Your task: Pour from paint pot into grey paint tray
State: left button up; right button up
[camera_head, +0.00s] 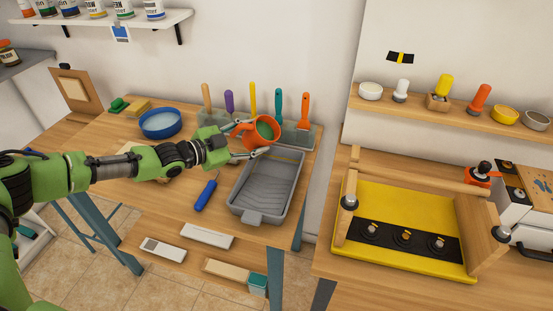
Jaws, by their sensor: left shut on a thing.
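My left gripper (256,140) is shut on an orange paint pot (248,133), held above the back end of the tray. The pot is tilted, its opening turned towards the camera's right, and green shows inside. The grey paint tray (245,211) lies on the wooden table below, with a ribbed slope and its handle end towards the front. No green paint can be made out in the tray. My right gripper is not in view.
Several upright tools (305,110) stand in a holder behind the pot. A blue bowl (161,124) is at the back left. A blue-handled tool (205,194) lies left of the tray. A yellow board with a wooden frame (367,255) occupies the right bench.

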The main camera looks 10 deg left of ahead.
pick_arm(q)
jog(key=shift+s+d+r+m+y+b, duration=0.1)
jog(key=shift+d+r+m+y+b, duration=0.25)
jog(key=shift+r+m, duration=0.2)
dwell(0.9)
jog(key=shift+p, duration=0.3)
jog(key=shift+f+m+y, duration=0.15)
jog(key=shift+m+y, duration=0.1)
jog(key=shift+m, duration=0.1)
dwell(0.5)
jog(key=shift+f+m+p, duration=0.1)
jog(key=shift+m+p, duration=0.2)
jog(key=shift+p, duration=1.1)
jog(key=shift+d+r+m+y+p, duration=0.1)
jog(key=shift+r+m+y+p, duration=0.45)
jog(key=shift+p, duration=1.95)
jog(key=shift+d+f+m+y+p, duration=0.15)
jog(key=shift+f+m+y+p, duration=0.1)
jog(key=shift+p, duration=0.35)
dwell(0.9)
